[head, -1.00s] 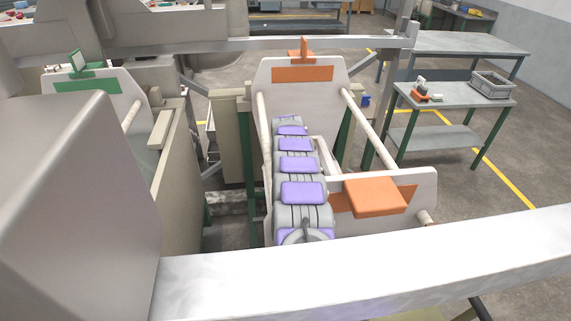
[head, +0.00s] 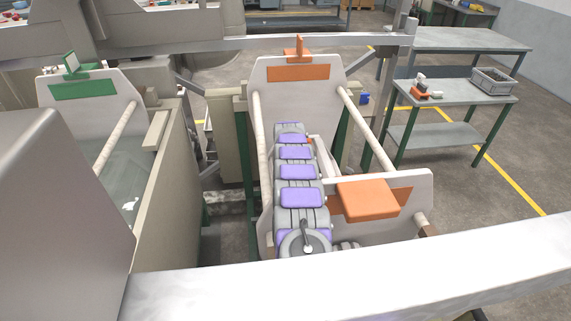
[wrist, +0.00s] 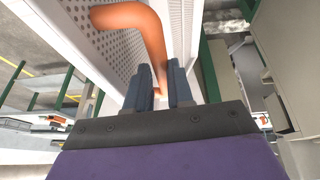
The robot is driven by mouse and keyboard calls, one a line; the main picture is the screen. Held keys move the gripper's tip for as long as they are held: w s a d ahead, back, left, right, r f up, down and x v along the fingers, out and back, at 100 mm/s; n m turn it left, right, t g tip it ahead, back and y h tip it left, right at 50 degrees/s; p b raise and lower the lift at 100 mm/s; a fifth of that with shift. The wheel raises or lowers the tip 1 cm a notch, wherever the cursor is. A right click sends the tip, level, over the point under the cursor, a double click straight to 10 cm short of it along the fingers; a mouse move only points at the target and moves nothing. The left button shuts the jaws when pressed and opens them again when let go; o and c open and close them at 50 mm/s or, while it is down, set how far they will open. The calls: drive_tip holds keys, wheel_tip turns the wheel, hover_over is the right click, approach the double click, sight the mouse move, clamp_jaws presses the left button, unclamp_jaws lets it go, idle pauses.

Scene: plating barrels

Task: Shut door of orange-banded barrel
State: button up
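The orange-banded barrel (head: 293,97) stands mid-view in the head view, with pale end plates, side rods and an orange block (head: 367,199) at its near end. My arm reaches along its inside and hides much of it, including my gripper's tips. In the wrist view a bent orange handle (wrist: 145,25) runs beside a white perforated panel (wrist: 108,42); I cannot tell whether this panel is the door. My gripper (wrist: 160,72) has its two blue fingers apart, either side of the handle's lower end. A gap shows, and firm contact is not visible.
A green-banded barrel (head: 83,90) and an open tank (head: 165,190) stand left. A metal rail (head: 370,270) crosses the front, and another beam (head: 280,43) crosses behind. A small table (head: 455,95) with a grey crate (head: 494,80) is at right. Floor there is clear.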

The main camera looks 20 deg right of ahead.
drive_tip(key=shift+s+d+f, duration=0.1)
drive_tip(key=shift+d, duration=0.6)
drive_tip(key=shift+c, duration=1.4)
drive_tip(key=shift+w+a, duration=0.2)
drive_tip(key=shift+a, duration=0.4)
drive_tip(key=shift+w+a, duration=0.15)
drive_tip(key=shift+a, duration=0.4)
clamp_jaws()
drive_tip(key=shift+s+d, duration=0.2)
drive_tip(key=shift+d, duration=0.65)
drive_tip(key=shift+s, duration=0.1)
